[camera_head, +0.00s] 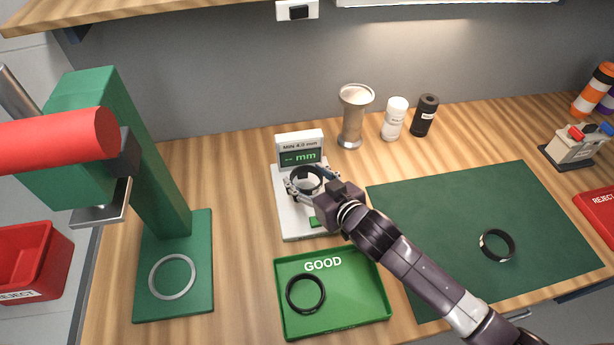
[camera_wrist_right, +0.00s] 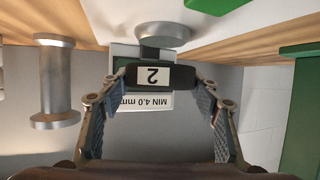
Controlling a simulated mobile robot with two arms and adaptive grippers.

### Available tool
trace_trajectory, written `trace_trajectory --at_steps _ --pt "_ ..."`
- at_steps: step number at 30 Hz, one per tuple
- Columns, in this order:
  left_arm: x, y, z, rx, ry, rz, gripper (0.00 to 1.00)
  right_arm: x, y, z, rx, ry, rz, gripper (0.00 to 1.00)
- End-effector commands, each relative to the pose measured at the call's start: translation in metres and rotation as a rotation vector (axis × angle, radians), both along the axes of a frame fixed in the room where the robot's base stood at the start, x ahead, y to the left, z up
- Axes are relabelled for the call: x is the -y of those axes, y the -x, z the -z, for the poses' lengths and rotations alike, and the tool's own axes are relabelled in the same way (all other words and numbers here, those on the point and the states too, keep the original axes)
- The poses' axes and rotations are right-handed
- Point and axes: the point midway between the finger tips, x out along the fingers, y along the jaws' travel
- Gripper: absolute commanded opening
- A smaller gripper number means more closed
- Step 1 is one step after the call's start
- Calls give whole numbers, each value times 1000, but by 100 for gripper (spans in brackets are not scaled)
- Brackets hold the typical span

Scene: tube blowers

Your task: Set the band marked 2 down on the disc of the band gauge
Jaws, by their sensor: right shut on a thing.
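The band marked 2 (camera_head: 307,180) is a black ring held above the band gauge (camera_head: 289,213). My right gripper (camera_head: 314,184) is shut on it. In the right wrist view the band (camera_wrist_right: 152,77) sits between the fingertips, its label "2" upside down. The gauge's metal disc (camera_wrist_right: 163,36) shows beyond the band there, with a visible gap between them. In the head view the disc is hidden behind the band and gripper. The gauge's display (camera_head: 300,156) reads "-- mm" under "MIN 4.0 mm". My left gripper is not in view.
A green GOOD tray (camera_head: 371,300) holding a black band (camera_head: 306,293) lies in front of the gauge. A green press (camera_head: 192,286) stands left. Another black band (camera_head: 497,245) lies on the green mat (camera_head: 440,200). A metal spool (camera_head: 353,117) and small bottles (camera_head: 395,118) stand behind.

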Motion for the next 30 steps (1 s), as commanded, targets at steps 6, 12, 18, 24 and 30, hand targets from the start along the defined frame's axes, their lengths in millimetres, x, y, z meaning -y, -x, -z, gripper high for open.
trace_trajectory --at_steps 6,12,18,24,30 --pt "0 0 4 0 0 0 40 0 0 6 1 0 0 35" --pt "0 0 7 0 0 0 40 0 0 11 0 0 0 35" --pt "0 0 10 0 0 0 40 0 0 17 -1 0 0 35" --pt "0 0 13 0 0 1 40 0 0 22 -1 0 0 35" --pt "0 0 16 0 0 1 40 0 0 27 0 0 0 35"
